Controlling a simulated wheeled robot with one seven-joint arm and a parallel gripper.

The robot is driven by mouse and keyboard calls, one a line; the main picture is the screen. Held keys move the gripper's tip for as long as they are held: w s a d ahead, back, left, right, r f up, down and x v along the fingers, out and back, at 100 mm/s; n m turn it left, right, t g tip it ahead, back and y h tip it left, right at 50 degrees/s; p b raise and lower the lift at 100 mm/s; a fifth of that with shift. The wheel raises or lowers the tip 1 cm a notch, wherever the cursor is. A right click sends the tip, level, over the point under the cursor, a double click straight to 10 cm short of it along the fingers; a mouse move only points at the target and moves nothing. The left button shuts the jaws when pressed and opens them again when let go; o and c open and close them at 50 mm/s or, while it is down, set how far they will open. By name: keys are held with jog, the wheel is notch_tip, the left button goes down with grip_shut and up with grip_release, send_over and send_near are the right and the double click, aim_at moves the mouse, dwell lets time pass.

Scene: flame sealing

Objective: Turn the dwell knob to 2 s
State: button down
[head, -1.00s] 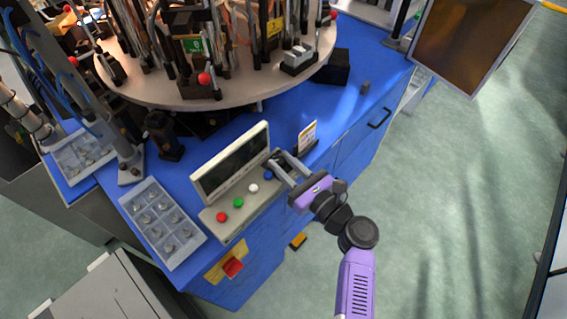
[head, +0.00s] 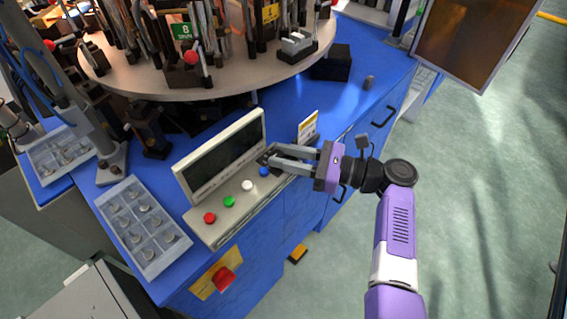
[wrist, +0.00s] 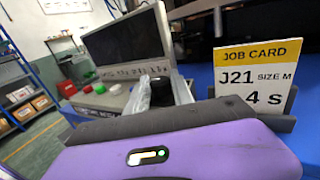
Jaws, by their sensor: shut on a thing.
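The control panel (head: 222,218) is a pale console with a dark display (head: 224,160) and a row of red (head: 209,217), green (head: 229,201), white (head: 247,185) and blue (head: 264,171) buttons. The dwell knob (head: 264,156) is a small dark shape at the panel's right end, mostly hidden by my fingers. My gripper (head: 272,157) is shut on it, reaching in from the right with its fingers nearly level in the head view. The knob's pointer and scale cannot be read. In the wrist view a job card (wrist: 258,82) reads J21, size M, 4 s.
A tray of small parts (head: 121,197) lies left of the panel. The round table (head: 235,80) with fixtures stands behind. A black block (head: 331,63) sits on the blue bench at the back right. A red switch (head: 223,278) is on the bench front. Open floor lies right.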

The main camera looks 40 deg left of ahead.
jog(key=shift+f+g, duration=0.1)
jog(key=shift+g, duration=0.4)
jog(key=c, duration=1.4)
grip_release()
jog(key=shift+b+v, duration=0.3)
jog(key=shift+v, duration=3.6)
